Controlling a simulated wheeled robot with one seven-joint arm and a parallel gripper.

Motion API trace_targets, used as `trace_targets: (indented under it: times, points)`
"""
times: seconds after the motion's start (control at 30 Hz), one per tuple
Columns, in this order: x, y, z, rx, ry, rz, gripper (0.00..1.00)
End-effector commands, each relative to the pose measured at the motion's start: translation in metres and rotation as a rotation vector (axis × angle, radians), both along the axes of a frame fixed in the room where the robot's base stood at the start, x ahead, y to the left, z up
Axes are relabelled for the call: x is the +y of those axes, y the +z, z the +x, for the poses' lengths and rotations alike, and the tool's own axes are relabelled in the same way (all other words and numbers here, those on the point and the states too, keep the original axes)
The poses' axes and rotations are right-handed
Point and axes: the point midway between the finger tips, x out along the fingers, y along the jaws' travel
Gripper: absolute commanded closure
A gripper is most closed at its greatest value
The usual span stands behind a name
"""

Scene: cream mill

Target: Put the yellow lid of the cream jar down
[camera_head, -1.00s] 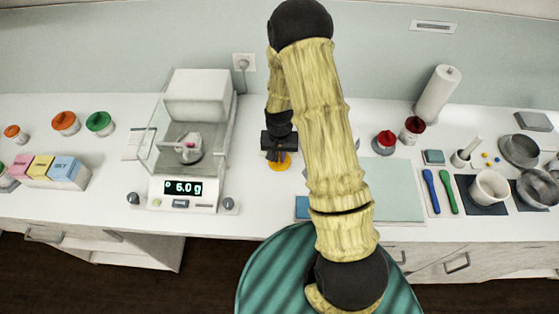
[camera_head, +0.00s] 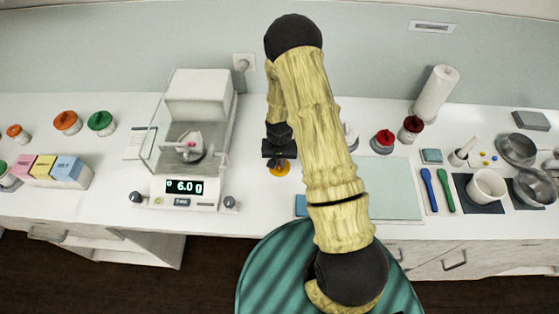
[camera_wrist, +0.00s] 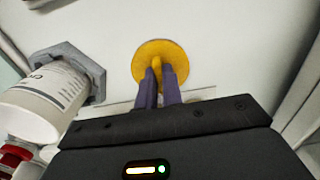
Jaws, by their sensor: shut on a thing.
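The yellow lid (camera_wrist: 152,50) of the cream jar is a round disc with a raised grip in its middle. My gripper (camera_wrist: 160,68) is shut on that grip, with the two dark fingers on either side of it. In the head view the lid (camera_head: 281,171) shows below my gripper (camera_head: 280,160), over the white counter right of the scale. I cannot tell whether the lid touches the counter. A white labelled jar (camera_wrist: 38,102) without a lid in view stands in a grey holder (camera_wrist: 88,68) left of my gripper in the wrist view. In the head view my arm mostly hides it.
The scale (camera_head: 185,191) reading 6.0 g, with its open glass shield, stands left of my gripper. A pale green mat (camera_head: 392,190) lies to the right. Red-lidded jars (camera_head: 384,138) stand behind the mat.

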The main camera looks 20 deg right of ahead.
Motion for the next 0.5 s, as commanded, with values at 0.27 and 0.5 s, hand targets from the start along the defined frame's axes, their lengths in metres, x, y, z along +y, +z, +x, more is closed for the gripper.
trace_targets:
  times: [0.27,0.5]
  points:
    - [0.0009,-0.0026,-0.0003,0.001,0.002,0.000,0.70]
    - [0.0010,-0.0023,-0.0003,0.001,0.002,0.000,0.70]
